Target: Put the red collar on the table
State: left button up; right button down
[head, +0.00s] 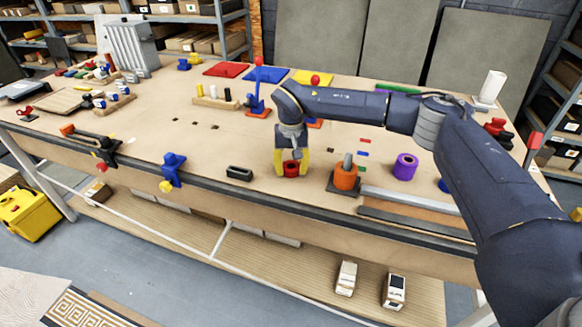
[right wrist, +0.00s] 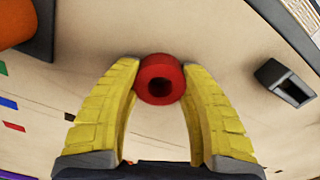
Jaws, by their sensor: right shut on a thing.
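The red collar (head: 291,169) is a short ring with a dark hole. In the right wrist view the red collar (right wrist: 160,79) sits between the two yellow fingertips. My right gripper (head: 292,166) points down over the front middle of the wooden table (head: 225,150) and is shut on the collar. The collar is at or just above the tabletop; I cannot tell whether it touches. My left gripper is not in view.
An orange collar (head: 346,177) on a post with a dark base stands just right of the gripper. A purple ring (head: 405,166) is farther right. A black hollow block (head: 239,173) lies left, near the front edge. Tabletop between the block and the gripper is bare.

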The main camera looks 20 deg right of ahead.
jog(key=c, duration=0.8)
grip_release()
notch_tip(320, 180, up, 12)
jog(key=shift+r, duration=0.15)
